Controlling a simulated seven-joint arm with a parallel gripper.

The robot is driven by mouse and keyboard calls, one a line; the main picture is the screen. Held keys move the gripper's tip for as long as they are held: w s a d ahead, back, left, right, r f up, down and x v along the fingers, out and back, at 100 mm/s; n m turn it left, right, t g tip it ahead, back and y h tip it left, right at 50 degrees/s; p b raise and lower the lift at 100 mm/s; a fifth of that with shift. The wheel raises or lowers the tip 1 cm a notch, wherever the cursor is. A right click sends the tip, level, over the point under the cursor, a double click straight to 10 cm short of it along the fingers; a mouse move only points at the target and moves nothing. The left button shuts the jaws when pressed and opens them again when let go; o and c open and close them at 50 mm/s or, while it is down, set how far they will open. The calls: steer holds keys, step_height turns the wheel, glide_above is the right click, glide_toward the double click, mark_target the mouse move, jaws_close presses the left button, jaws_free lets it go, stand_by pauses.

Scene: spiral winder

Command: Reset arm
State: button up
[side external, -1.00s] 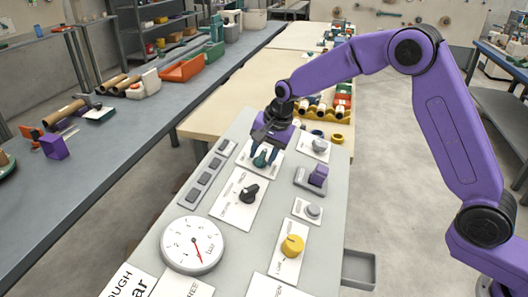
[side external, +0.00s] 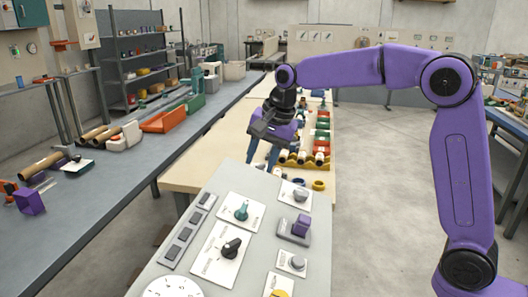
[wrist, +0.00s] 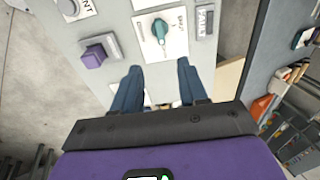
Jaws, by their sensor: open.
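My gripper (side external: 263,153) is open and empty. It hangs in the air above the far end of the grey control panel (side external: 175,235), clear of the knobs. In the wrist view its two blue fingers (wrist: 158,88) stand apart with nothing between them. The teal knob (side external: 241,211) sits on a white plate on the panel, and it also shows in the wrist view (wrist: 160,28) beyond the fingertips. A black knob (side external: 231,247) sits nearer on the panel. A purple switch (side external: 300,225) and a grey round knob (side external: 299,194) are on the right side.
A wooden table (side external: 190,172) with a rack of rolls (side external: 318,150) lies behind the panel. A long grey bench (side external: 95,205) runs along the left, holding an orange bin (side external: 165,121) and a purple block (side external: 30,201). Open floor lies to the right.

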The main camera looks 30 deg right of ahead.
steer(key=shift+v, duration=0.8)
steer(key=s+d+f+n+g, duration=0.1)
steer(key=s+f+n, duration=0.2)
steer(key=s+n, duration=0.45)
steer(key=s+d+f+n+g, duration=0.15)
steer(key=s+n, duration=0.25)
steer(key=s, duration=0.6)
steer(key=s+d+f+n, duration=0.2)
steer(key=s+d+n, duration=0.1)
steer(key=s, duration=0.3)
steer(key=s+d+f+n+h, duration=0.1)
steer(key=s+d+f+n, duration=0.1)
steer(key=s, duration=0.5)
steer(key=s+d+f+n, duration=0.3)
steer(key=s+d+n, duration=0.2)
steer(key=s, duration=0.1)
steer(key=shift+s, duration=0.3)
steer(key=shift+d+n, duration=0.15)
steer(key=shift+n, duration=0.1)
